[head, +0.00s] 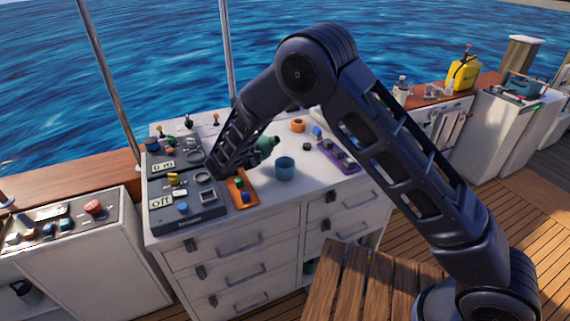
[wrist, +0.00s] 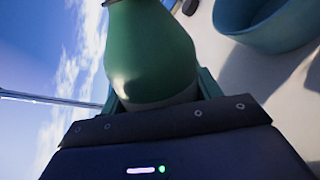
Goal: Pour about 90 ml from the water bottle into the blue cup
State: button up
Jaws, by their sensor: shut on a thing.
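The green water bottle (wrist: 150,50) is between the fingers of my gripper (wrist: 160,100) in the wrist view, held shut. In the head view the bottle (head: 267,145) is tilted above the white counter, its top pointing right toward the blue cup. The blue cup (head: 285,170) stands upright on the counter just right of and below the bottle. The cup also shows at the upper right of the wrist view (wrist: 262,30), apart from the bottle. My arm hides most of my gripper in the head view. I cannot see any water or the level in the cup.
An orange tray (head: 242,203) with small items lies left of the cup, beside a dark instrument panel (head: 205,214). A purple tray (head: 352,168) and an orange ring (head: 298,125) lie to the right and behind. The counter's front edge is close to the cup.

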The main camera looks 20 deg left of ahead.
jog(key=m, duration=0.1)
jog(key=a+f+m+y, duration=0.1)
jog(key=shift+m, duration=0.4)
jog(key=shift+d+r+m+y, duration=0.15)
jog(key=shift+r+m+y, duration=0.15)
jog(key=shift+m, duration=0.1)
jog(key=shift+d+m, duration=0.15)
jog(key=shift+m, duration=0.15)
jog(key=shift+r+y, duration=0.3)
jog(key=shift+r+m, duration=0.3)
jog(key=shift+m, duration=0.2)
jog(key=shift+a+r, duration=0.15)
jog(key=shift+a, duration=0.35)
jog(key=shift+m, duration=0.4)
dwell(1.5)
